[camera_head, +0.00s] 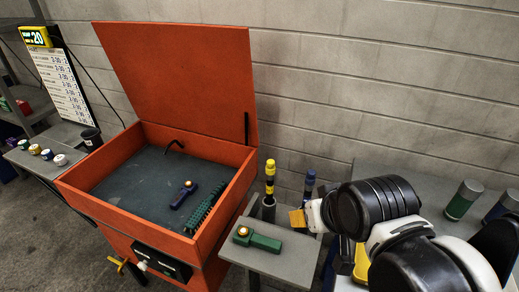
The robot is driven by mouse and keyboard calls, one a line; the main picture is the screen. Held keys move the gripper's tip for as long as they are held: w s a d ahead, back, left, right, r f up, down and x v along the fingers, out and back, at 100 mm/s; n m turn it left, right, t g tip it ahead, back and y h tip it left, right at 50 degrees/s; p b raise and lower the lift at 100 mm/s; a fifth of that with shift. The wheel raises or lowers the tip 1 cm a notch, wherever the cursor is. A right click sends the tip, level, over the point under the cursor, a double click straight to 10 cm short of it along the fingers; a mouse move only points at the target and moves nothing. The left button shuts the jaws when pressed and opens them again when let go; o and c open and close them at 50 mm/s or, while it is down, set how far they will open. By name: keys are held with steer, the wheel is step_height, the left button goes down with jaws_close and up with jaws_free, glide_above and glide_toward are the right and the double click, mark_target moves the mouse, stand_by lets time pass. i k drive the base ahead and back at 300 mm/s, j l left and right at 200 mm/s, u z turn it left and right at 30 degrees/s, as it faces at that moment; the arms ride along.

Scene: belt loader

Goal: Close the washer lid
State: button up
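The washer (215,232) is an orange-red open-topped box with a dark grey basin. Its lid (185,75) is a flat orange panel standing up from the back edge, close to the block wall, so the washer is open. A dark strut (246,128) shows at the lid's lower right. Inside lie a dark blue tool (184,194), a green ribbed piece (206,208) and a bent black spout (174,146). My arm comes in from the right, and its end (308,217) is right of the washer, apart from the lid. Its fingers are not clear.
A small grey side shelf (275,262) right of the washer holds a green tool (257,239). A yellow-and-black banded cylinder (269,178) and a blue one (309,186) stand behind it. A black cup (91,138) and several small round items are at left. A grey bench (430,190) stands at right.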

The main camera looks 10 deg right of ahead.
mark_target(197, 78)
steer(key=i+j+z, duration=0.15)
steer(key=j, duration=0.55)
steer(key=i+j+z, duration=0.15)
steer(key=i+j, duration=0.2)
steer(key=j, duration=0.4)
steer(key=i+j+z, duration=0.15)
steer(key=j, duration=0.65)
steer(key=i+j+z, duration=0.15)
steer(key=j, duration=0.6)
steer(key=i+j+z, duration=0.15)
steer(key=j, duration=0.7)
steer(key=j+z, duration=0.15)
steer(key=j, duration=0.65)
steer(key=i, duration=0.05)
